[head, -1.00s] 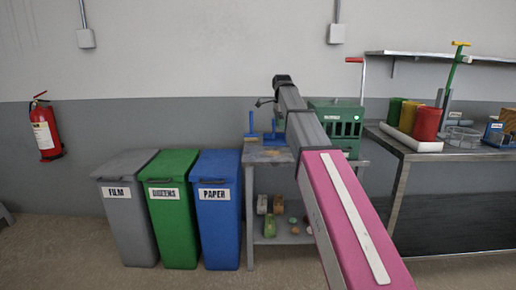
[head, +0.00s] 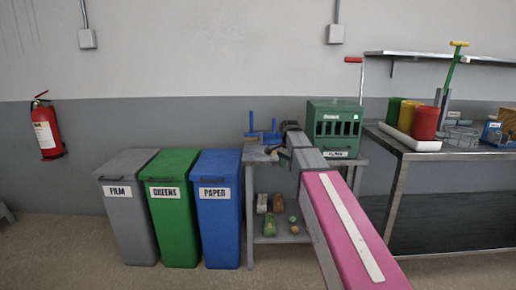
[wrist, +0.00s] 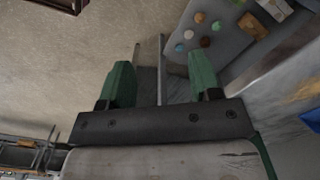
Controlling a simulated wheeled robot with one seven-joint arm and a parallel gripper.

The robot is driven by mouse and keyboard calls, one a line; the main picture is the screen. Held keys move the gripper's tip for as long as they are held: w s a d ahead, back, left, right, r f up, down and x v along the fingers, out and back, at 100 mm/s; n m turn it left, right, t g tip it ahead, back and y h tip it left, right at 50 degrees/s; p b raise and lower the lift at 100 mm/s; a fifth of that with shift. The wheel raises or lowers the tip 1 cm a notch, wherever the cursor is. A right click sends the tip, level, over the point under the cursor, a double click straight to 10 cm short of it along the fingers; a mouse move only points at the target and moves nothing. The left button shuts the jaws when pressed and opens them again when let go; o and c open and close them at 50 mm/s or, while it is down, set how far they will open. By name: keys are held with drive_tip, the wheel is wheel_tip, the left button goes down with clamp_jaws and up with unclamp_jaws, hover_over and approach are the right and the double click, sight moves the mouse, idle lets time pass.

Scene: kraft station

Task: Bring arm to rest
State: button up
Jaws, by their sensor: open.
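My arm reaches forward from the bottom right of the head view, its pink link in front. Its far end is in front of the small work table (head: 256,155). My gripper (wrist: 161,75) shows in the wrist view with two green fingers spread apart and nothing between them. Behind the fingers in that view are the floor and a grey table leg or edge. In the head view the gripper is small and dark, and its fingers are hard to make out.
A green slatted box (head: 334,120) and blue tools (head: 263,132) stand on the small table. Its lower shelf holds several small items (head: 270,225). Grey, green and blue bins (head: 219,225) stand left. A steel bench (head: 420,152) with coloured containers stands right. Floor at front left is clear.

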drive_tip(key=s+d+f+n, duration=0.3)
drive_tip(key=s+f+n, duration=0.2)
drive_tip(key=s+f, duration=0.7)
drive_tip(key=s+d+f+n, duration=0.2)
drive_tip(key=s+f+n, duration=0.4)
drive_tip(key=s+f, duration=0.6)
wheel_tip(320, 180, down, 3)
drive_tip(key=shift+s+d+f, duration=0.15)
drive_tip(key=shift+d+f, duration=0.05)
drive_tip(key=shift+d, duration=0.2)
